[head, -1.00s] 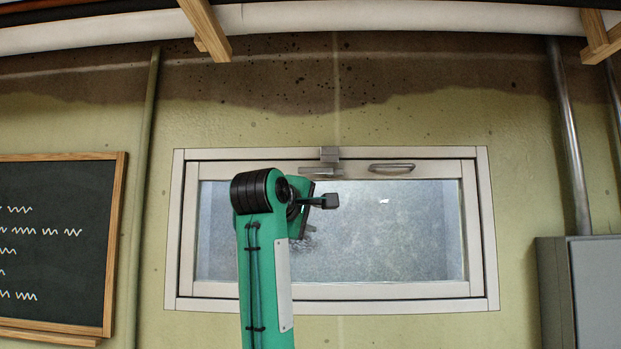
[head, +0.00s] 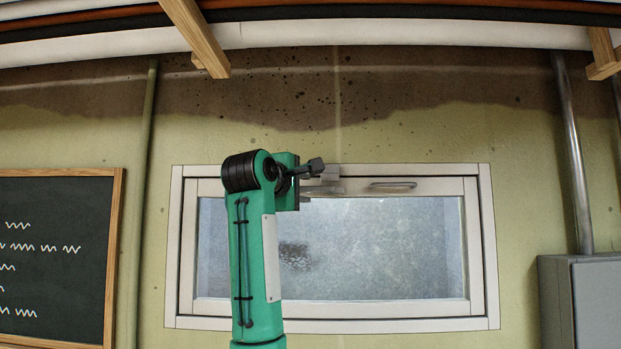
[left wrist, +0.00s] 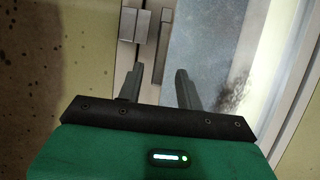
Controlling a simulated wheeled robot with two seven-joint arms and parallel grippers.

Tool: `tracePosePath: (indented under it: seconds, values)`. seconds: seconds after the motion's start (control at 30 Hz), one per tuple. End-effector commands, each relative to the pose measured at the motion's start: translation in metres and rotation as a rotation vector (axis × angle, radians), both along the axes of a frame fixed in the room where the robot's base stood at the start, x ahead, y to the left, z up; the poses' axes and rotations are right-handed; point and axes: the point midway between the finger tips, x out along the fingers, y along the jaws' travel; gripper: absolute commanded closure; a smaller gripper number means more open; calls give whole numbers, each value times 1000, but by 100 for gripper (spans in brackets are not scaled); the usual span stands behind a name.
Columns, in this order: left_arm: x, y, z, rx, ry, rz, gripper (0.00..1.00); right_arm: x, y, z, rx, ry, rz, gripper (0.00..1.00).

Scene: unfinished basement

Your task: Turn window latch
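The window latch (head: 325,172) is a grey metal block with a lever on the top rail of the white-framed window (head: 330,319). In the left wrist view the block (left wrist: 127,24) and the lever (left wrist: 164,32) show beyond my fingers. The lever lies along the rail. My left gripper (head: 316,166) is at the latch's left in the head view and hides part of it. The lever appears beyond the fingertips; I cannot tell any contact. My right gripper is out of view.
A grey handle (head: 392,185) sits on the same rail, right of the latch. Wooden beams (head: 197,36) and pipes (head: 400,33) run overhead. A chalkboard (head: 50,255) hangs at left. A grey metal box (head: 590,300) and a vertical pipe (head: 574,160) are at right.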

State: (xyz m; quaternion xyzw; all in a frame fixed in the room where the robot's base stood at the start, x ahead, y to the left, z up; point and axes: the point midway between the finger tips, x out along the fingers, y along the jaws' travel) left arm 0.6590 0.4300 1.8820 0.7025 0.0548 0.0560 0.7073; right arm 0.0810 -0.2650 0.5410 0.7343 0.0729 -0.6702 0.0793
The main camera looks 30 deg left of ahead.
Motion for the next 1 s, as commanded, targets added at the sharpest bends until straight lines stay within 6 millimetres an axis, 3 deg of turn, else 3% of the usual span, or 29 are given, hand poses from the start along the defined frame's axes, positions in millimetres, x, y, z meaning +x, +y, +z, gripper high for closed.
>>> tracePosePath:
  seconds: [0.03,0.3,0.7,0.9,1.0]
  values:
    - [9,2,5,1,3,1,64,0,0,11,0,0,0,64]
    - [39,7,2,0,2,2,64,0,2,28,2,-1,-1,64]
    - [45,8,0,0,-1,1,64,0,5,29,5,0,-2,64]
    - [45,8,0,0,-1,1,100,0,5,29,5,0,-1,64]
    - [45,8,0,0,0,1,100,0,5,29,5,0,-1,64]
